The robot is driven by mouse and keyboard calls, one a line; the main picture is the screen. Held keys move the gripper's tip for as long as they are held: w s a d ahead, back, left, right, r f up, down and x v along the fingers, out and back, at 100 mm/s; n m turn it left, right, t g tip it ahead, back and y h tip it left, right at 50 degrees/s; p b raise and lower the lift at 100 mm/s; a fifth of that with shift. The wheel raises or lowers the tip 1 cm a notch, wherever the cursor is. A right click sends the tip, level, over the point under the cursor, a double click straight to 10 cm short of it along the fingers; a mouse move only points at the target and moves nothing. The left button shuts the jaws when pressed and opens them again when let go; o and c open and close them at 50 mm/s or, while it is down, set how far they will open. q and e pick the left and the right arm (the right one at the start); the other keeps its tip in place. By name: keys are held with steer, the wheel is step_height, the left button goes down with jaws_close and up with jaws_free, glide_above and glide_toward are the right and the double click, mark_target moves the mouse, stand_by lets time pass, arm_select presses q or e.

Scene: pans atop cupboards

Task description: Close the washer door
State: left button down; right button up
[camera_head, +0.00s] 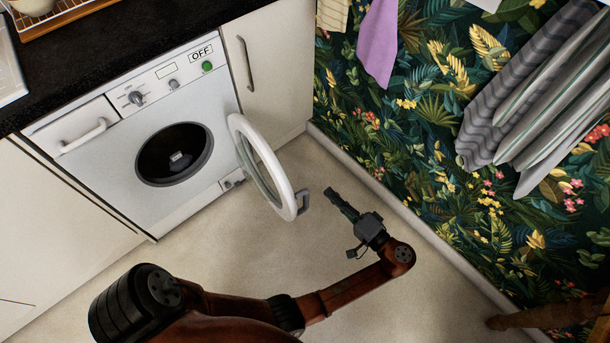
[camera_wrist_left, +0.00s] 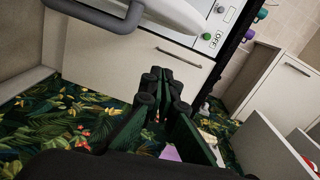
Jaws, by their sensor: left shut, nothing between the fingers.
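The white washer (camera_head: 120,195) stands at the left under a dark counter in the head view. Its round door (camera_head: 262,167) is swung open on the right side of the drum opening, with a grey handle (camera_head: 303,202) on its free edge. My left gripper (camera_head: 331,194) is shut and empty, just right of the handle and apart from it in the picture. In the left wrist view, the gripper fingers (camera_wrist_left: 163,78) are together; part of the white door (camera_wrist_left: 168,12) and its handle (camera_wrist_left: 98,14) show at the top. My right gripper is not in view.
A cupboard (camera_head: 268,75) with a metal handle stands right of the washer. The leafy wall (camera_head: 400,130), with hanging cloths (camera_head: 540,85), lies right of my gripper. Floor (camera_head: 235,245) is clear in front of the washer. A brown wooden piece (camera_head: 550,314) shows at lower right.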

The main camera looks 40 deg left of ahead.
arm_select(q)
steer(key=s+a+b, duration=0.3)
steer(key=a, duration=0.8)
steer(key=shift+s+f+b, duration=0.3)
steer(key=shift+f+b, duration=0.05)
steer(key=shift+f, duration=0.05)
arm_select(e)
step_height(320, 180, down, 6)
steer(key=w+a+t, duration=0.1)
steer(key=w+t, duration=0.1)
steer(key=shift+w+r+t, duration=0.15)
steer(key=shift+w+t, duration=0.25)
arm_select(q)
steer(key=shift+a, duration=0.1)
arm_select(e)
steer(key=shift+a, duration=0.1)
